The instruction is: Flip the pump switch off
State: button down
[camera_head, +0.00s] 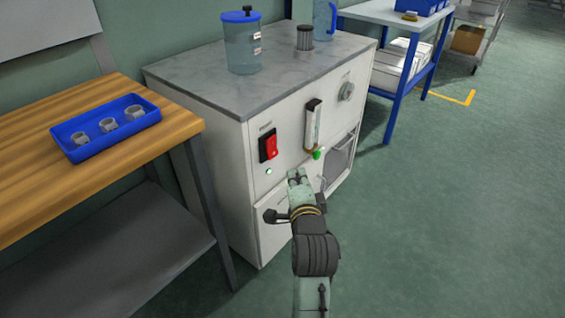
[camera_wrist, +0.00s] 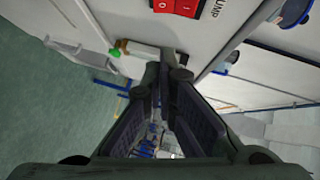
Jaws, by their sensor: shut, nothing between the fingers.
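The red pump switch (camera_head: 269,145) sits in a black frame on the front of the white cabinet (camera_head: 283,225), with a small pale green lamp (camera_head: 268,171) below it that looks lit. In the wrist view the red switch (camera_wrist: 178,6) is cut by the top edge, with its 0 and I marks and part of a PUMP label showing. Which half is pressed in, I cannot tell. My gripper (camera_head: 299,175) is shut and empty, in front of the cabinet, lower and to the right of the switch, apart from it. Its fingertips (camera_wrist: 168,68) show in the wrist view.
A flow meter (camera_head: 312,124) with a green knob (camera_head: 317,154) and a dial (camera_head: 346,91) are right of the switch. A blue-lidded jar (camera_head: 242,44) stands on the cabinet. A wooden bench (camera_head: 50,190) with a blue tray (camera_head: 105,128) is left. The floor right is clear.

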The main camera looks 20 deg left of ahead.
aim_at(272, 147)
jog(key=w+a+f+p, duration=0.1)
jog(key=w+a+f, duration=0.1)
jog(key=w+a, duration=0.5)
jog(key=shift+w+f, duration=0.35)
jog(key=shift+w, duration=0.5)
